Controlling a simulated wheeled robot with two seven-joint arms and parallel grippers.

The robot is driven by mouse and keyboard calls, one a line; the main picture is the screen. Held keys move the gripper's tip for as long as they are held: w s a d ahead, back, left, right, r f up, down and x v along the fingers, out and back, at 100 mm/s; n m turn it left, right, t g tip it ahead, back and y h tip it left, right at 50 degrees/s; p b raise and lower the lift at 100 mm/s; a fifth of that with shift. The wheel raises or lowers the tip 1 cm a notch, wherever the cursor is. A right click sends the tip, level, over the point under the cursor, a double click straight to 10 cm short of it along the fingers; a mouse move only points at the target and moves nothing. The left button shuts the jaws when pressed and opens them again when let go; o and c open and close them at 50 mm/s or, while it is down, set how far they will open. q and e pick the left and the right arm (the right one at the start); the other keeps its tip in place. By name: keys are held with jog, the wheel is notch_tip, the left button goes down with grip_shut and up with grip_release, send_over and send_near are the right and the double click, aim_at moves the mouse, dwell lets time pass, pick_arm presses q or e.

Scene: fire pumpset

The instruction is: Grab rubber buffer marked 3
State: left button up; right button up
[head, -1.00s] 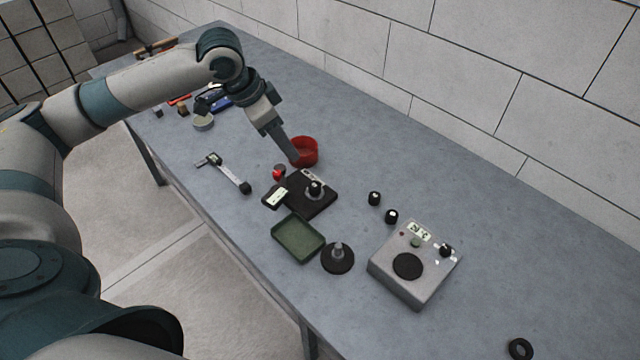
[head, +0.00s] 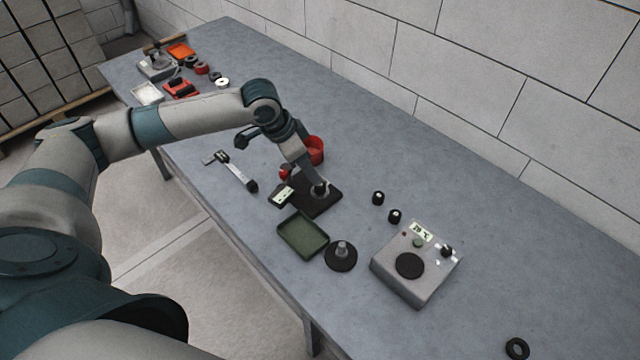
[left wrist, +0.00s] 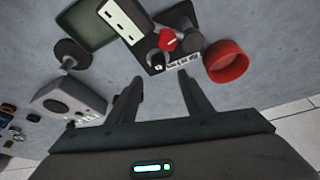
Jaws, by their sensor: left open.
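Two small black rubber buffers with pale marks stand on the bench in the head view, one farther back (head: 378,198) and one nearer the grey box (head: 394,216). Their numbers are too small to read. Another small black piece with a pale mark (head: 321,188) is on the black-based gauge stand (head: 316,203). My left gripper (head: 317,182) is over this stand, its fingers partly covering it. In the left wrist view my left gripper (left wrist: 163,88) is open with nothing between its fingertips. The stand's black base (left wrist: 178,20), red knob (left wrist: 167,41) and label strip are just beyond them.
A red cup (head: 317,149) is close behind the gripper. A green tray (head: 303,234), a black disc with a post (head: 341,256) and a grey box with a display (head: 415,264) are in front. A caliper (head: 237,172) lies left. The bench behind the buffers is clear.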

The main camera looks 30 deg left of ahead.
aim_at(320, 187)
pick_arm(q)
jog(key=shift+x, duration=0.9)
jog(key=shift+w+d+f+p, duration=0.1)
jog(key=shift+d+f+p, duration=0.1)
jog(key=shift+f+p, duration=0.35)
jog(key=p+x, duration=0.1)
jog(key=x, duration=0.2)
jog(key=shift+f, duration=0.1)
jog(key=shift+w+d+f, duration=0.1)
jog(key=shift+f, duration=0.3)
grip_shut()
